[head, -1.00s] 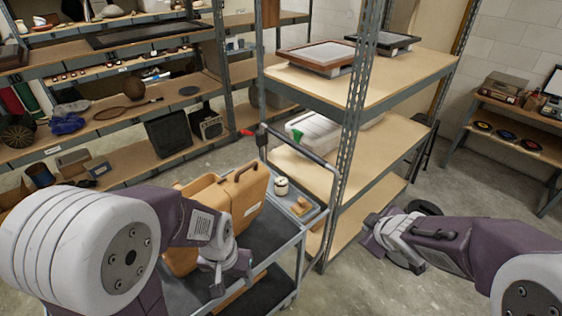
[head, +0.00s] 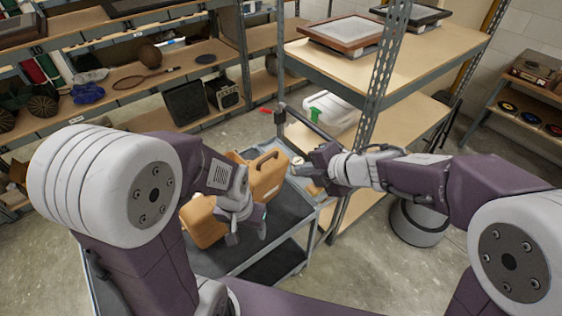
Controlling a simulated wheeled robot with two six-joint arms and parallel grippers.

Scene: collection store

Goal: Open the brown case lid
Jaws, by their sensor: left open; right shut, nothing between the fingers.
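The brown case (head: 268,176), tan-orange with a handle on top, stands on the grey cart. Another tan part (head: 203,222) shows to the left of my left gripper; my arm hides what joins the two, so I cannot tell how the lid stands. My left gripper (head: 247,229) is open, pointing down in front of the case, with nothing between its fingers. I cannot tell if it touches the case. My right gripper (head: 304,171) is shut and empty, pointing left, just right of the case's handle side.
The grey cart (head: 285,215) has a push handle at its far end, close to the shelf post (head: 378,80). A wooden shelf unit (head: 430,50) stands behind my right arm. Stocked shelves (head: 150,95) line the back left.

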